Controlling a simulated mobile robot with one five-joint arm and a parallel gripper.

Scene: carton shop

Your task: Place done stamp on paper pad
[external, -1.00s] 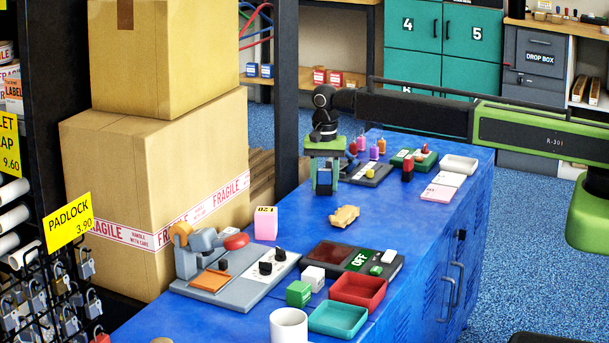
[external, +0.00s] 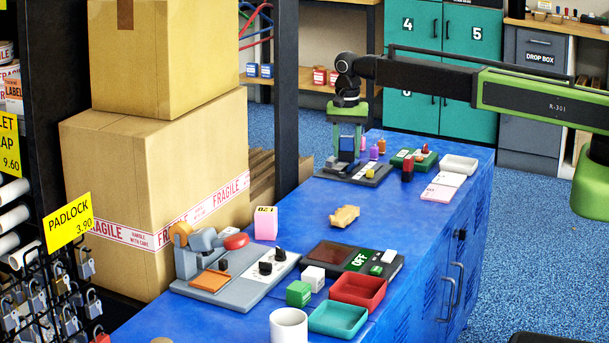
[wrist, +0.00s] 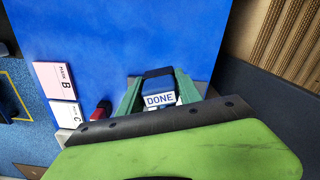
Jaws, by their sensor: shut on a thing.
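My gripper (external: 347,148) is over the far end of the blue bench in the external view. It is shut on the blue done stamp (external: 346,155). In the wrist view the stamp (wrist: 158,86) sits between my green fingers (wrist: 158,92), its DONE label facing the camera. The pink pad marked B (external: 440,191) and the white pad marked C (external: 449,179) lie flat on the bench to the right of my gripper. In the wrist view the pink pad (wrist: 55,80) and white pad (wrist: 64,113) are at the left, apart from the stamp.
A dark red-and-black stamp (external: 407,171) stands between my gripper and the pads. A white tray (external: 459,163) lies behind the pads. A tan figure (external: 344,216) lies on the open bench (external: 400,220).

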